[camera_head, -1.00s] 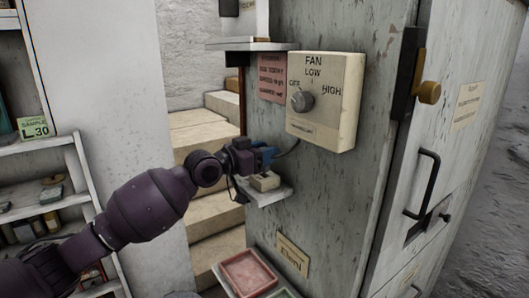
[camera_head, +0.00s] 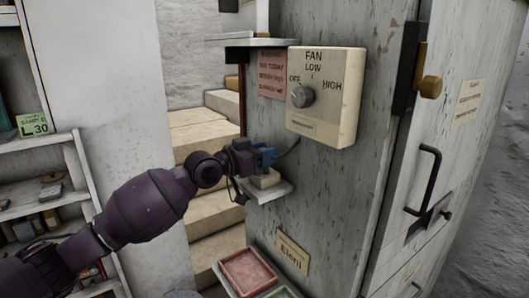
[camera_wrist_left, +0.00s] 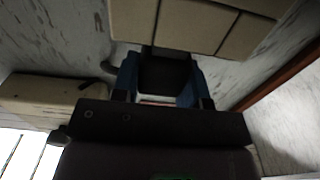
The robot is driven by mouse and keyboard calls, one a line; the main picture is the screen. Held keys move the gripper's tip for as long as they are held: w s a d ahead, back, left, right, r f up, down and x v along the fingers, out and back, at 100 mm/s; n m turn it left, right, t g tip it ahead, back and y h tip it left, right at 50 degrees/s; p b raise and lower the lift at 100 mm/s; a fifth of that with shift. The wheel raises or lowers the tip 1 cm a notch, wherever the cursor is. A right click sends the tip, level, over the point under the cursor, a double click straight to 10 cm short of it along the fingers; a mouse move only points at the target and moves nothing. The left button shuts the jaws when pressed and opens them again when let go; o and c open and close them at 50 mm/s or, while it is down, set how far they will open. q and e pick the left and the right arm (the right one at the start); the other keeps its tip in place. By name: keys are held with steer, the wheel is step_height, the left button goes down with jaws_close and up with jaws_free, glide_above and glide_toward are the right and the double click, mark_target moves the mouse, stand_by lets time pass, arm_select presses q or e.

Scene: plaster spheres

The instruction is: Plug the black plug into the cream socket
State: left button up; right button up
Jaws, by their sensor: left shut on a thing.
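My left gripper (camera_head: 266,156), with blue fingers, is shut on the black plug, just above a small shelf on the cabinet's side. The plug (camera_wrist_left: 165,72) shows as a dark block between the blue fingers in the left wrist view. The cream socket (camera_head: 265,180) sits on that shelf, just below the gripper in the head view. The head view does not show clearly whether plug and socket touch. A grooved cream surface (camera_wrist_left: 205,22) lies beyond the plug; I cannot tell what it is.
The cream fan control box (camera_head: 322,97) projects from the cabinet wall above right of the gripper. A white ledge (camera_head: 250,44) is higher up, the small shelf (camera_head: 270,194) is under the socket. A red tray (camera_head: 247,271) lies below. Pale steps (camera_head: 205,170) are behind.

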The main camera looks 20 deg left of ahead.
arm_select(q)
steer(key=shift+f, duration=0.5)
arm_select(e)
steer(key=shift+w+a+f, duration=0.1)
steer(key=shift+w+f, duration=0.05)
steer(key=shift+w, duration=0.2)
arm_select(q)
steer(key=shift+f+b, duration=0.25)
steer(key=shift+b, duration=0.15)
arm_select(e)
steer(key=shift+s+f, duration=0.1)
steer(key=shift+f, duration=0.1)
arm_select(q)
steer(key=shift+f, duration=0.3)
steer(key=o, duration=1)
arm_select(e)
steer(key=shift+f, duration=0.15)
arm_select(q)
steer(key=shift+r, duration=0.1)
